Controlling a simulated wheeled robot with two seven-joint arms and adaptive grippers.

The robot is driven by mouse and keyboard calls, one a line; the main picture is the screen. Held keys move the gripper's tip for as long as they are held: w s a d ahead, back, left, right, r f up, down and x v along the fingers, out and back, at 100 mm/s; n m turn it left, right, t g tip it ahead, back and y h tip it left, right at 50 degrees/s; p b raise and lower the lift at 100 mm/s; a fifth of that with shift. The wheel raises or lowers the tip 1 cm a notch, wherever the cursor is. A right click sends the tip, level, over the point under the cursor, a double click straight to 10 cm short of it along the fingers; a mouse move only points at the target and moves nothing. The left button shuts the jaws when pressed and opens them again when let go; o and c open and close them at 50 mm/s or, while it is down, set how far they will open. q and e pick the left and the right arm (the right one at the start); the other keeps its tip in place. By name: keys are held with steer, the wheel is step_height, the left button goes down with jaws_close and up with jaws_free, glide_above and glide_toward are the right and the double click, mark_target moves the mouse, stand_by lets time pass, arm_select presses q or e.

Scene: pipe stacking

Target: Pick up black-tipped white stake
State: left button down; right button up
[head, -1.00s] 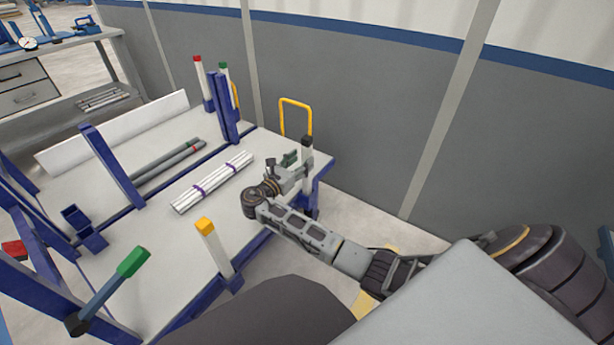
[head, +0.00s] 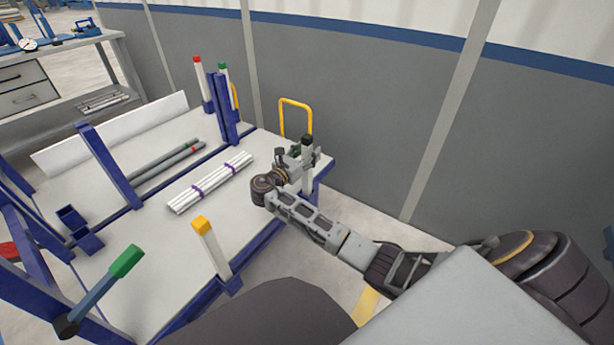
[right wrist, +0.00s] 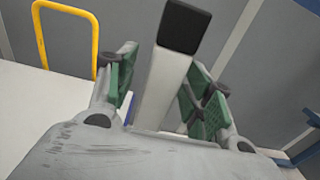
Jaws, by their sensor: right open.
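The black-tipped white stake (head: 307,158) stands upright at the right end of the cart, near its far right corner. In the right wrist view the stake (right wrist: 164,85) rises between the two green finger pads, with its black tip (right wrist: 184,26) above them. My right gripper (head: 298,158) is open around the stake; in the right wrist view a gap shows between the stake and the left finger, and the right finger (right wrist: 203,98) is close beside it. The stake's lower part is hidden behind the gripper body. My left gripper is not in view.
A white cart top (head: 245,215) holds a strapped bundle of white pipes (head: 210,183) and grey pipes (head: 165,165). A yellow-tipped stake (head: 211,248) stands at the front edge. Red-tipped and green-tipped stakes stand at the back. A yellow handle (head: 296,102) rises behind the cart.

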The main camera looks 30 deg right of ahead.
mark_target(307, 136)
jaws_close()
steer(key=shift+r, duration=0.1)
stand_by(0.4)
